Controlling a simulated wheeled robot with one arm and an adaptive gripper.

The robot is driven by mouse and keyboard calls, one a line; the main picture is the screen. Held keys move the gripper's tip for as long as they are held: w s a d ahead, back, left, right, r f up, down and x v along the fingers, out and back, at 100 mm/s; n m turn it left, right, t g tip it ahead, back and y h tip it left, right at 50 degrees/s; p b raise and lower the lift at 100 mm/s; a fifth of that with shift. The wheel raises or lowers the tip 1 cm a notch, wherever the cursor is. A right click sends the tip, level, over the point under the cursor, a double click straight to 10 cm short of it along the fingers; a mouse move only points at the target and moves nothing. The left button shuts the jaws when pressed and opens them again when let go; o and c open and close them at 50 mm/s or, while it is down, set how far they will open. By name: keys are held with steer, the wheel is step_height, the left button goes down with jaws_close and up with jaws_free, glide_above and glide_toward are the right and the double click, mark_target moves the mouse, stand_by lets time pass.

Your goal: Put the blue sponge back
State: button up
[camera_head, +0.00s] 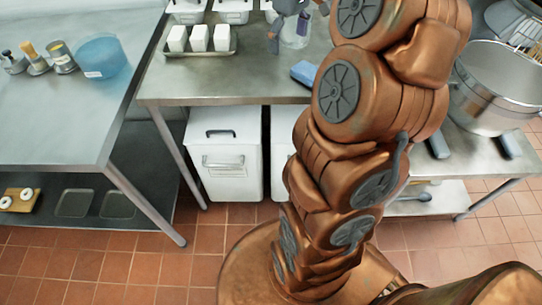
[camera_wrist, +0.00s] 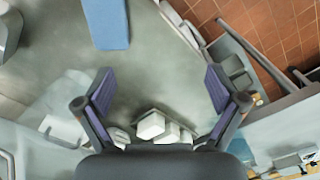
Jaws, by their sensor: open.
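The blue sponge (camera_head: 304,72) lies flat on the steel table in the head view, just left of my arm, which covers part of the table beside it. In the wrist view the blue sponge (camera_wrist: 107,22) is at the top edge, cut off by the frame. My gripper (camera_wrist: 160,85) is open and empty above the table, its two fingers spread wide. The sponge lies outside the space between the fingers.
A tray (camera_head: 199,51) with white blocks stands at the table's left. A large steel pot (camera_head: 492,105) is at the right. Another steel table (camera_head: 75,110) on the left holds a blue tub (camera_head: 101,57). White bins (camera_head: 226,150) stand below. The tabletop around the sponge is mostly clear.

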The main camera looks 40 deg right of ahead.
steer(key=s+a+f, duration=0.1)
steer(key=s+a, duration=0.4)
steer(key=a, duration=0.4)
steer(key=s+a+f, duration=0.1)
steer(key=s+a, duration=0.3)
steer(key=a, duration=0.4)
steer(key=s+a+f+m+g, duration=0.1)
steer(key=s+a+f, duration=0.2)
steer(key=s, duration=0.4)
steer(key=s+a+f+m, duration=0.1)
steer(key=s+a+f, duration=0.2)
steer(key=s, duration=0.4)
steer(key=shift+s+a+f+g, duration=0.3)
steer(key=shift+f+g, duration=0.1)
steer(key=shift+f, duration=0.05)
step_height(320, 180, up, 4)
steer(key=p, duration=0.4)
